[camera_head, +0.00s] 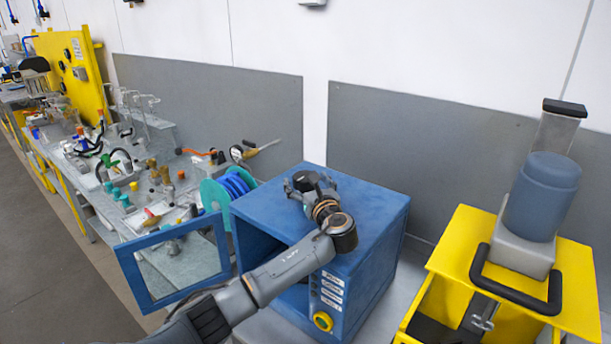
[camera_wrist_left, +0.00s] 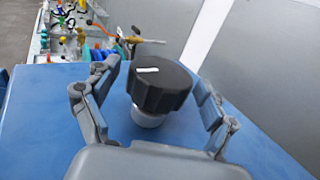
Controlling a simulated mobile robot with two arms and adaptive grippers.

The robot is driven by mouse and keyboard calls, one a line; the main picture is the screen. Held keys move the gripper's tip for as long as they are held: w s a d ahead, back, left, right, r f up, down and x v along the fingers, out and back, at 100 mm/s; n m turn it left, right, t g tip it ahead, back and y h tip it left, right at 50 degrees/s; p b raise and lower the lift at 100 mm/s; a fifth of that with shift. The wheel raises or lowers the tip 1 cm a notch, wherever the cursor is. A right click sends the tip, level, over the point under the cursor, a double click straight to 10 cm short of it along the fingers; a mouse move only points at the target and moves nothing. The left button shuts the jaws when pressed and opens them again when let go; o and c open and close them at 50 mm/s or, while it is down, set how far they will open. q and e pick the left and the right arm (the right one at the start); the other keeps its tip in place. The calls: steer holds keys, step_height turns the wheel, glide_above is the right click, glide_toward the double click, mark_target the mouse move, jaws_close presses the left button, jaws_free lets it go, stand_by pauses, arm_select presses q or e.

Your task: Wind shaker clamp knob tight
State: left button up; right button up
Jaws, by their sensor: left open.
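A black lobed knob (camera_wrist_left: 159,86) with a white mark stands on a short silver shaft on top of the blue box (camera_head: 377,215). The box top also shows in the left wrist view (camera_wrist_left: 40,115). My left gripper (camera_head: 308,182) is over the box top. In the left wrist view its open fingers (camera_wrist_left: 157,80) stand on both sides of the knob, with visible gaps. In the head view the gripper largely hides the knob. My right gripper is not in view.
The box's windowed door (camera_head: 148,290) hangs open to the left. A yellow knob (camera_head: 322,321) is on its front. A yellow frame (camera_head: 577,280) with a blue drum (camera_head: 542,197) stands at right. A teal reel (camera_head: 215,200) and a cluttered bench lie left.

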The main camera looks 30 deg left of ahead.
arm_select(q)
steer(key=shift+w+a, duration=0.2)
steer(key=shift+a, duration=0.1)
steer(key=c, duration=1.2)
steer(key=shift+o, duration=0.2)
steer(key=shift+m+t, duration=0.3)
